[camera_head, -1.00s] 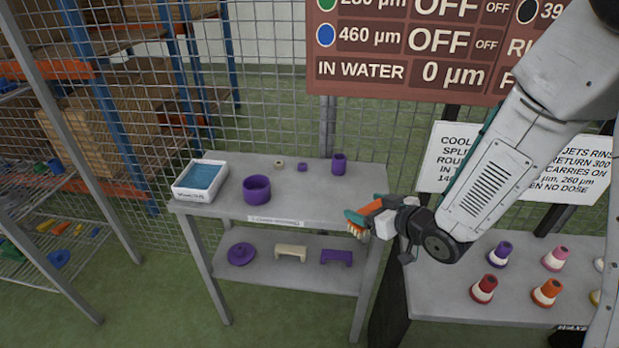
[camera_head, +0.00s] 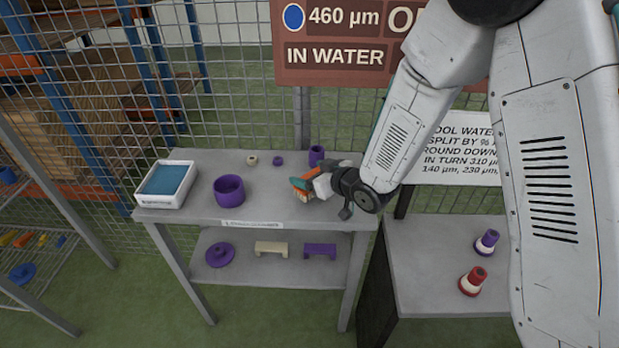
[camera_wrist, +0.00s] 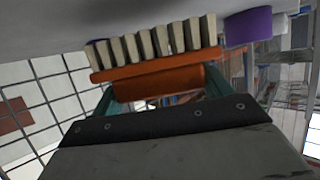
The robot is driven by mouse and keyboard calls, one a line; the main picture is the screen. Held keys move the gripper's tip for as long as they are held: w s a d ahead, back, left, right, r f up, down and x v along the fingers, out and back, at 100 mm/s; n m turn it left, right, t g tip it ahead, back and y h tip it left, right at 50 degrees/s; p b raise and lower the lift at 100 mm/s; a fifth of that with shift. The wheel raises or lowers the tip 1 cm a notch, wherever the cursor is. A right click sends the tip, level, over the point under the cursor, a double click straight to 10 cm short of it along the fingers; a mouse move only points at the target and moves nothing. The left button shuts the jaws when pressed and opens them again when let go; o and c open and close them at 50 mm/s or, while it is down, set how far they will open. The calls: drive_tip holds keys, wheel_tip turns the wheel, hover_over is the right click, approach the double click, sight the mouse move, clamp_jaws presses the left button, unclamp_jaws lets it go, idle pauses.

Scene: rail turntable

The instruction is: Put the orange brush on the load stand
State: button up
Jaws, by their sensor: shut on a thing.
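The orange brush (camera_head: 306,179) is held in my gripper (camera_head: 312,184) over the right part of a grey two-tier stand's top (camera_head: 262,210). In the wrist view the brush (camera_wrist: 150,74) shows its orange back and a row of cream bristles, between my gripper's teal fingers (camera_wrist: 160,92). The bristles point toward the grey surface at the top of that view. I cannot tell whether they touch it. A label on the stand's front edge (camera_head: 252,224) is too small to read surely.
On the stand top are a white box with a blue inside (camera_head: 165,185), a purple bowl (camera_head: 229,190), a small cream ring (camera_head: 251,160), a small purple piece (camera_head: 278,161) and a purple cup (camera_head: 316,155). Purple and red cones (camera_head: 473,281) stand on a table at right.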

drive_tip(key=shift+s+d+f, duration=0.1)
drive_tip(key=shift+d+f, duration=0.1)
drive_tip(key=shift+f, duration=0.7)
drive_tip(key=shift+a+f, duration=0.15)
drive_tip(key=shift+f, duration=0.15)
drive_tip(key=shift+f, duration=0.15)
drive_tip(key=o, duration=1)
